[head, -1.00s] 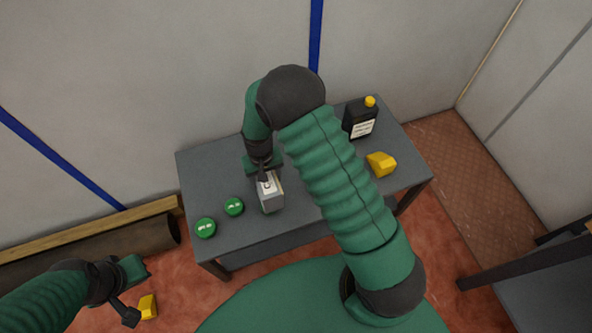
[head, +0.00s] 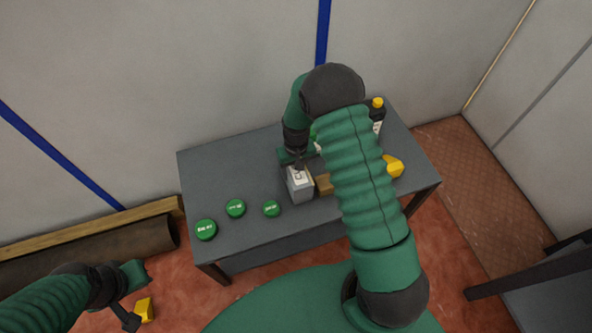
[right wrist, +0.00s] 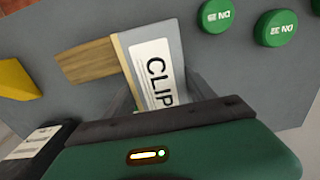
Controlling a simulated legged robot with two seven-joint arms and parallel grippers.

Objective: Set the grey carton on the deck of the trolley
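The grey carton (head: 301,190) has a white label on top; in the right wrist view the label reads "CLIP" on the carton (right wrist: 160,75). My right gripper (head: 298,165) is shut on the carton from above, with a finger at each side in the right wrist view (right wrist: 163,100). The carton is over the grey table (head: 235,170); I cannot tell whether its base touches the top. I cannot tell whether this table is the trolley. My left gripper (head: 130,300) is at the lower left, away from the table; its opening is unclear.
Green round caps (head: 235,208) lie left of the carton. A wooden block (head: 323,184) is close on its right. A yellow block (head: 394,167) and a dark bottle (head: 378,117) are partly behind my right arm. Another yellow block (head: 146,310) shows by my left gripper. A dark frame (head: 525,270) stands lower right.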

